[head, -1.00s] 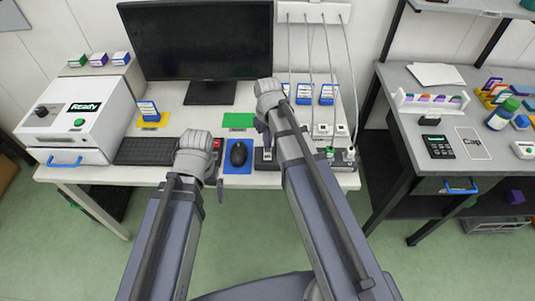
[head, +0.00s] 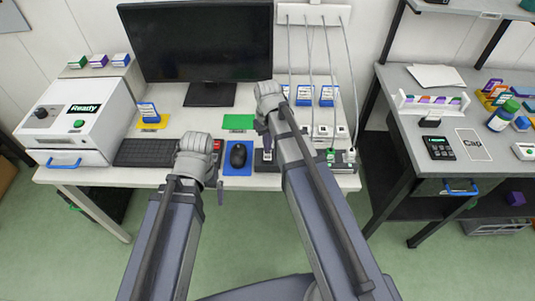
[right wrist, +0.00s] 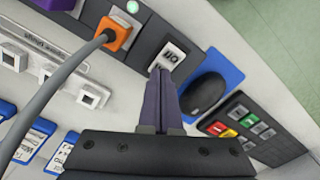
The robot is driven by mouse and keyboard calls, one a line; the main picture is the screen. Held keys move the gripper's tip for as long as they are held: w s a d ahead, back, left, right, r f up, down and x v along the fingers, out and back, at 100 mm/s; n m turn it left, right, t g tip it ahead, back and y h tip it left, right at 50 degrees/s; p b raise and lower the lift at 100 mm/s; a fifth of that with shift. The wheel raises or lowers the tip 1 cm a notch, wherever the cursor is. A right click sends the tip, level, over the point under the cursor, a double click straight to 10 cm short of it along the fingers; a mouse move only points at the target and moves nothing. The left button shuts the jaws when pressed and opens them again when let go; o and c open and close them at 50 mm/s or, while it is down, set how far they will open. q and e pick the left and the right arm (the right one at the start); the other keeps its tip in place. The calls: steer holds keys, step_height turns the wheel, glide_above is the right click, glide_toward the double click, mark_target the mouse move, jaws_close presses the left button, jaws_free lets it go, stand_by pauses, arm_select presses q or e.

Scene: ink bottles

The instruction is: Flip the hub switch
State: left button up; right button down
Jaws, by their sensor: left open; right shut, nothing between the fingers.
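The hub (head: 318,160) is a dark strip along the front edge of the white desk. In the right wrist view the hub (right wrist: 152,38) shows a white rocker switch (right wrist: 171,55) with dark markings, a lit green light (right wrist: 132,7) and an orange plug (right wrist: 116,33). My right gripper (right wrist: 163,72) is shut and empty, its fingertips right at the switch's near edge. I cannot tell whether they touch it or which way the rocker is tilted. In the head view my right gripper (head: 266,138) is over the hub's left end. My left gripper (head: 220,182) is open and empty at the desk's front edge.
A black mouse (head: 238,154) on a blue pad (head: 238,171) lies just left of the hub. A keyboard (head: 146,153), monitor (head: 195,40) and white machine (head: 75,115) stand further left. Cables (head: 327,80) hang behind the hub. A grey cable (right wrist: 60,80) crosses near my right gripper.

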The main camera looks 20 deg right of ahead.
step_height(320, 180, up, 6)
steer(key=p, duration=0.6)
steer(key=shift+r, duration=0.2)
